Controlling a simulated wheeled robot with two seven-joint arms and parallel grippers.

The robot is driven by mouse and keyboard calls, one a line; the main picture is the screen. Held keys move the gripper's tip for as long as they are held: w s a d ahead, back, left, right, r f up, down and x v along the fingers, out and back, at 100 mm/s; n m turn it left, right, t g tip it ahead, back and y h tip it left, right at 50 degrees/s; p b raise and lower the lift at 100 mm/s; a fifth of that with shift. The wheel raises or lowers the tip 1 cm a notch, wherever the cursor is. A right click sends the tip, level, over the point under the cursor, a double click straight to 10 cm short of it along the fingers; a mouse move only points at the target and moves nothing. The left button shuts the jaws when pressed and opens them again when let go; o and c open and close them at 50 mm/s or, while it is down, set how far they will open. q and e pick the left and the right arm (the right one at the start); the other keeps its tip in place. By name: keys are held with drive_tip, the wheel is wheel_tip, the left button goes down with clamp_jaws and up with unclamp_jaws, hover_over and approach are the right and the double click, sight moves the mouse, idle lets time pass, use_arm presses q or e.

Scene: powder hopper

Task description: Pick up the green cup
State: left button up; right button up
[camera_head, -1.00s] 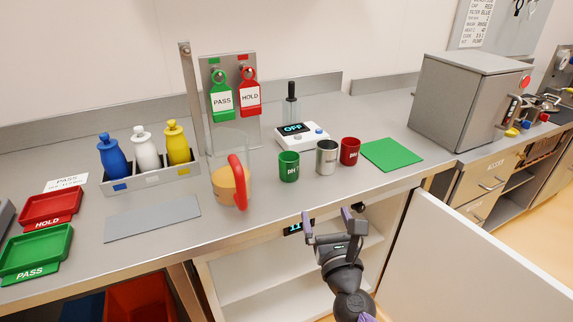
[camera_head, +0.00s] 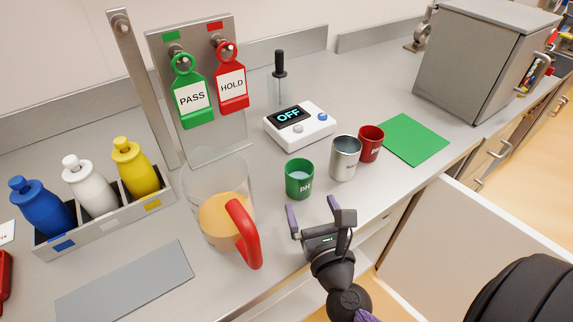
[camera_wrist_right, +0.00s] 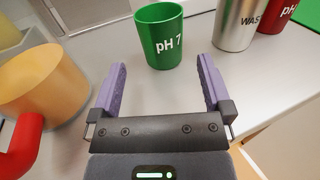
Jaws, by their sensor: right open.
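The green cup (camera_head: 299,179) stands upright on the grey counter, left of a silver cup. In the right wrist view the green cup (camera_wrist_right: 159,36), marked "pH 7", is beyond the fingertips and roughly centred between them. My right gripper (camera_head: 312,209) is open and empty, just in front of the cup and apart from it. Its two purple fingers also show in the right wrist view (camera_wrist_right: 162,72), pointing toward the cup. My left gripper is not in view.
A clear jug (camera_head: 216,215) with orange contents and a red handle stands close left. The silver cup (camera_head: 345,160) and red cup (camera_head: 370,145) stand to the right. A white device (camera_head: 299,126) reading "OFF" is behind. An open white door (camera_head: 445,225) is front right.

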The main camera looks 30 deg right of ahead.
sight(296, 167)
drive_tip(key=p+x, duration=0.1)
drive_tip(key=x, duration=0.9)
drive_tip(key=c, duration=1.1)
